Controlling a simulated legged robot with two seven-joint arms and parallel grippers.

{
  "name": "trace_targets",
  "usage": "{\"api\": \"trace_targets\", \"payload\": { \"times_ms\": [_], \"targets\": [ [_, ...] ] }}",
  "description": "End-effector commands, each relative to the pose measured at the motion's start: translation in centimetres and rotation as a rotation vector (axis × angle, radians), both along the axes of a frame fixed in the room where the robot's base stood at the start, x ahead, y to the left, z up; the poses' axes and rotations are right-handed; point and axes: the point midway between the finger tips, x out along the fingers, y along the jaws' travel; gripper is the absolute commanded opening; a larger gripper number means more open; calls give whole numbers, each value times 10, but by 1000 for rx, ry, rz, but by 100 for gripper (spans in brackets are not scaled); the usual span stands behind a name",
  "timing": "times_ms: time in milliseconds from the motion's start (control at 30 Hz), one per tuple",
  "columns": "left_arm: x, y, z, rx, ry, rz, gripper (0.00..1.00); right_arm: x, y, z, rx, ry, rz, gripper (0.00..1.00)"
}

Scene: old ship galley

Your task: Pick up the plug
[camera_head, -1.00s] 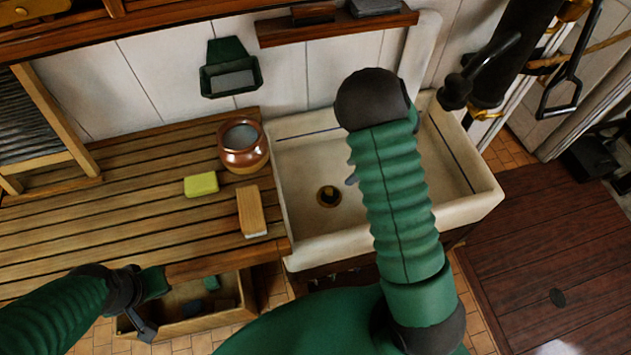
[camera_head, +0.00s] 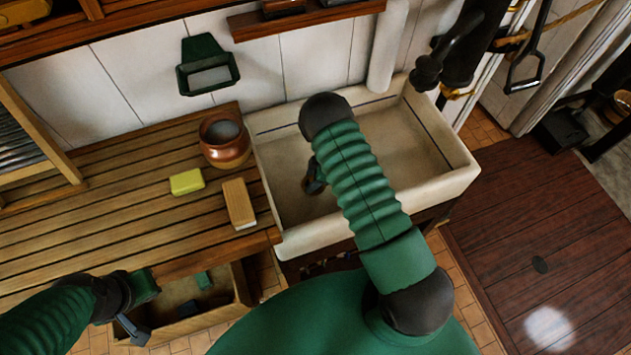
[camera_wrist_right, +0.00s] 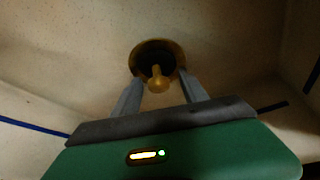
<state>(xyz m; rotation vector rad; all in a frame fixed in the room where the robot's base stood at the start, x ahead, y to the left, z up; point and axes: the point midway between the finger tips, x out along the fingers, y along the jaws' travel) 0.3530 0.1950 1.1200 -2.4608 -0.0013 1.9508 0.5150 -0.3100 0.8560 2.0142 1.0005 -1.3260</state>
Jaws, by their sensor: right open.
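The plug (camera_wrist_right: 157,80), with a brass-coloured knob, sits in the round drain at the bottom of the pale stone sink (camera_head: 440,183). It shows in the right wrist view; in the head view my right arm and gripper hide it. My right gripper (camera_head: 316,178) is down inside the sink, over the drain. In the right wrist view its two grey fingers (camera_wrist_right: 162,90) are open, one on each side of the knob, with nothing held between them. My left gripper (camera_head: 138,325) hangs at the lower left, by the front edge of the wooden counter; its jaw opening is unclear.
The slatted counter (camera_head: 100,220) left of the sink holds a copper pot (camera_head: 226,150), a yellow sponge-like block (camera_head: 187,182) and a wooden brush (camera_head: 239,204). An open drawer (camera_head: 215,315) is below. Sink walls surround my right gripper.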

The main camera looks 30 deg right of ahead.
Motion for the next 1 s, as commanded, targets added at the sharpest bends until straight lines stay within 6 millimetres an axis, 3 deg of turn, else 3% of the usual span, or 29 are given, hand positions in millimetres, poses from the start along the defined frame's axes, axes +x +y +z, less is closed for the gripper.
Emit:
{"api": "trace_targets", "payload": {
  "times_ms": [67,467,833,1000],
  "targets": [
    [0,0,0,0,0,0,0,0,-1,0,1,-1,0,51],
    [0,0,0,0,0,0,0,-1,-4,0,-1,1,-1,0],
    [0,0,-1,0,0,0,0,-2,-5,0,-4,3,-2,0],
    [0,0,-3,0,0,0,0,-1,-5,14,-4,-2,-3,0]
  ]
}}
